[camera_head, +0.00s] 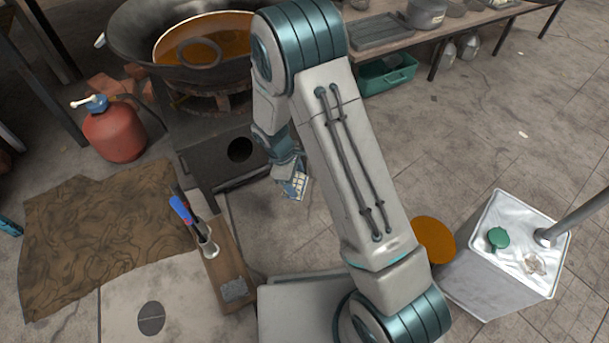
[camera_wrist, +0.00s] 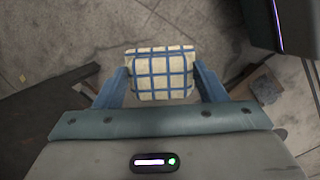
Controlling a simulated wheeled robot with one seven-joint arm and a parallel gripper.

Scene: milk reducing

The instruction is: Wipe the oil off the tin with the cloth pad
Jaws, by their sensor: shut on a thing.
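The cloth pad (camera_wrist: 160,73), cream with a blue check, sits between the two fingers of my gripper (camera_wrist: 160,82) in the wrist view. My gripper is shut on it. In the head view the pad (camera_head: 296,186) shows small beside the stove, held above the floor and far left of the tin. The tin (camera_head: 497,283) is a pale metal box at the right, with a green cap (camera_head: 498,237) on its top. An orange, oil-coloured patch (camera_head: 434,240) shows at the tin's left, partly hidden by my arm. I cannot tell whether it touches the tin.
A black wok (camera_head: 135,35) with orange liquid stands on the stove (camera_head: 215,155). A red canister (camera_head: 114,132) and brown cloth (camera_head: 95,225) are at the left. A grey pole (camera_head: 583,213) meets the tin's top. A low table (camera_head: 470,22) is behind.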

